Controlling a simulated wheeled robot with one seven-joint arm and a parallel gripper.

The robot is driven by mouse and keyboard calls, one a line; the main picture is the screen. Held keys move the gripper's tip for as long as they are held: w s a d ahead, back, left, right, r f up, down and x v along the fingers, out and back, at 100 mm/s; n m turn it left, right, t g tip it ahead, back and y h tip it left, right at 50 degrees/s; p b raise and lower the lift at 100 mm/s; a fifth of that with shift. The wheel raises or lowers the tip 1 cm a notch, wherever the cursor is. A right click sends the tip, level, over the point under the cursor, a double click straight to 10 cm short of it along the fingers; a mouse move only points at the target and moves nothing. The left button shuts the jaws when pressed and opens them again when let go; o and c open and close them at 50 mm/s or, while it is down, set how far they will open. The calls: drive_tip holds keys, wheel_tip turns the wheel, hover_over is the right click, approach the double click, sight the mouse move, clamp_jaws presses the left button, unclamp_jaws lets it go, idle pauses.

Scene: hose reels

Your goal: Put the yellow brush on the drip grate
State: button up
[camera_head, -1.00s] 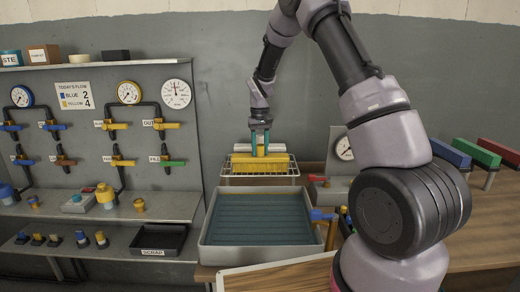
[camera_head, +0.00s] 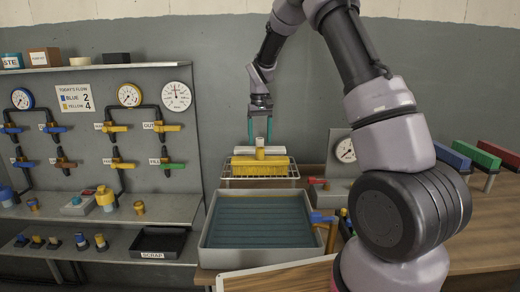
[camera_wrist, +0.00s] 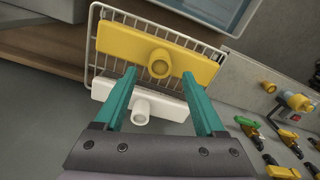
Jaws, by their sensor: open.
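The yellow brush (camera_head: 262,169) lies on a wire rack (camera_head: 233,181), which looks like the drip grate, at the back centre. Its bristles point down and a round socket (camera_wrist: 160,63) stands up from its top. A white brush (camera_head: 275,151) lies on the same rack just behind it, with its own short socket. My gripper (camera_head: 260,138) is open and empty, its teal fingers above the brushes and apart from the yellow one. In the wrist view the yellow brush (camera_wrist: 200,66) lies across the rack beyond my fingertips and the white brush (camera_wrist: 109,92) is nearer.
A grey tray (camera_head: 205,240) with a ridged teal bottom stands in front of the rack. Shelves with taps and a black scrap bin (camera_head: 160,243) are at left. Colored blocks (camera_head: 477,153) stand far right.

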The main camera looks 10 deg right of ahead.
drive_tip(key=s+d+r+m+t+y, duration=0.1)
drive_tip(key=s+r, duration=0.3)
drive_tip(key=r, duration=0.4)
drive_tip(key=s+d+r+t, duration=0.1)
drive_tip(key=s+d+r, duration=0.15)
drive_tip(key=r, duration=0.55)
drive_tip(key=s+d+r+m+t, duration=0.1)
drive_tip(key=s+r+m+t, duration=0.1)
drive_tip(key=s, duration=1.1)
drive_tip(key=s+d+r+m+t+y, duration=0.1)
drive_tip(key=s+r+m+t, duration=0.1)
drive_tip(key=s, duration=1.2)
drive_tip(key=shift+s+d+r+t, duration=0.15)
drive_tip(key=shift+d+r+t, duration=0.15)
drive_tip(key=shift+r+t, duration=0.4)
